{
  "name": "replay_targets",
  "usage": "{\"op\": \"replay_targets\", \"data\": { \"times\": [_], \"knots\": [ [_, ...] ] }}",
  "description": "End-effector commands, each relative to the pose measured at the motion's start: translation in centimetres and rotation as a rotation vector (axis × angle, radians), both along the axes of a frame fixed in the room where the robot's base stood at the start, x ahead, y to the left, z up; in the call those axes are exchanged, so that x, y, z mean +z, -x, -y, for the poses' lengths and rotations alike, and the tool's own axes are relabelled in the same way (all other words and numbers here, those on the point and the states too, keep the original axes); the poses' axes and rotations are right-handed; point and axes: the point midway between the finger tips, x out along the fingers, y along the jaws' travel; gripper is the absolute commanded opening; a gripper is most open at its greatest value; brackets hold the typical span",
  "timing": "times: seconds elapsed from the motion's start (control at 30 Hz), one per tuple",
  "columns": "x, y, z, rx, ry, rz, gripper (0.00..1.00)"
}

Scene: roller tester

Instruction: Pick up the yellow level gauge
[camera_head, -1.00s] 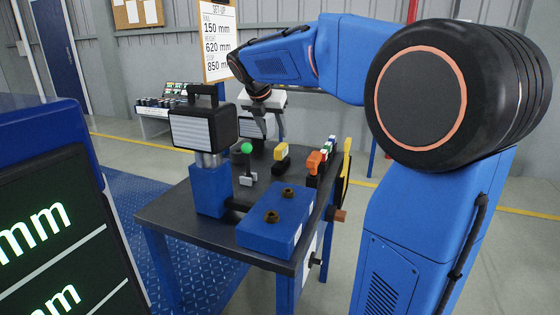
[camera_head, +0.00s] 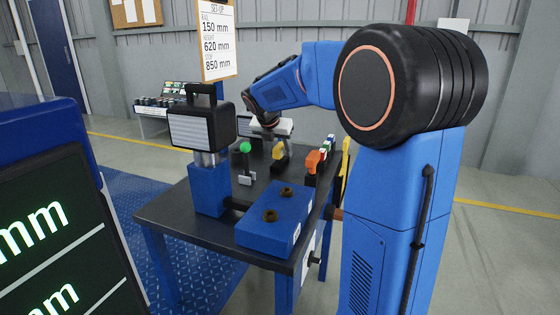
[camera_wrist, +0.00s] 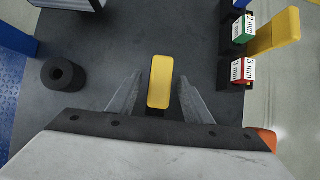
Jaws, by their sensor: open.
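The yellow level gauge (camera_wrist: 160,82) is a small yellow block with rounded corners, seen from above in the wrist view. My gripper (camera_wrist: 158,92) is open, with one finger on each side of the gauge and a gap between each finger and it. Whether the fingertips reach down to its height I cannot tell. In the head view the yellow block (camera_head: 278,153) stands on a dark base on the table, with my gripper (camera_head: 277,158) right over it and partly covering it.
The dark table (camera_head: 170,212) carries a blue block with two brown knobs (camera_head: 272,222), a green-topped post (camera_head: 246,160) and a lamp-like box (camera_head: 203,128). An orange item (camera_head: 314,160) and labelled blocks (camera_wrist: 242,50) line the right edge.

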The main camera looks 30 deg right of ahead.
Motion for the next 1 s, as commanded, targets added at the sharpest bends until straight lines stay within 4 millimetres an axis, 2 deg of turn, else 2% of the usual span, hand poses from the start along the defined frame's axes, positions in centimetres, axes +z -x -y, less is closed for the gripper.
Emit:
{"op": "replay_targets", "data": {
  "times": [0.1, 0.33, 0.5, 0.53, 0.83, 1.0],
  "knots": [
    [-1.0, -0.4, 0.5, 0.000, 0.000, -0.002, 0.45],
    [-1.1, -0.5, 0.5, 0.000, 0.000, 0.000, 0.45],
    [-1.1, -0.4, 0.5, 0.000, -0.001, -0.001, 0.05],
    [-1.1, -0.4, 0.5, 0.000, -0.001, -0.001, 0.00],
    [-0.9, -0.5, 0.5, 0.001, 0.000, 0.001, 0.00],
    [0.8, -0.5, 0.5, 0.000, 0.000, 0.003, 0.00]
  ]
}}
